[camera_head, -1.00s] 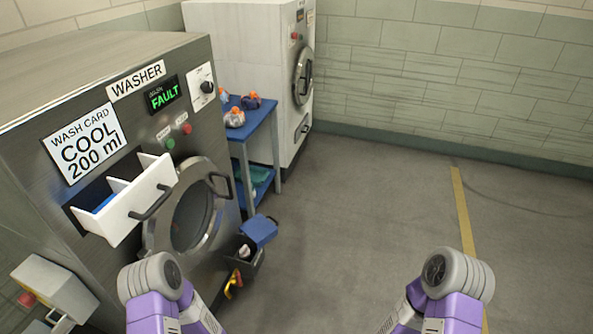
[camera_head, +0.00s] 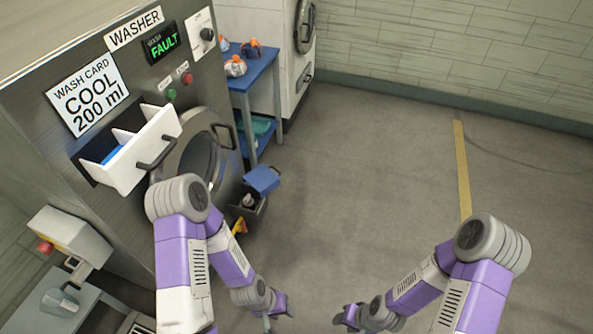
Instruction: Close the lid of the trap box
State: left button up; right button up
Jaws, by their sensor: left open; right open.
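The trap box (camera_head: 260,213) is a small dark box low on the washer's front, below and right of the round door. Its blue lid (camera_head: 263,179) stands open, tilted up at the far side. A pale object (camera_head: 249,201) shows inside the box. My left gripper (camera_head: 278,312) is at the bottom of the head view, below the box in the picture and apart from it; it is open and empty. My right gripper (camera_head: 346,318) is open and empty at the bottom edge, further right.
The washer (camera_head: 134,75) reads FAULT, and its white detergent drawer (camera_head: 143,165) is pulled out. A yellow part (camera_head: 239,227) hangs by the box. A blue table (camera_head: 246,80) with several orange-topped items stands behind. The floor to the right is clear.

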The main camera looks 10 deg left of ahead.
aim_at(262, 179)
jog(key=z, duration=2)
jog(key=i, duration=3.4)
jog(key=u, duration=4)
jog(key=i, duration=0.7)
jog(key=z, duration=0.6)
jog(key=i, duration=2.35)
jog(key=u, duration=0.55)
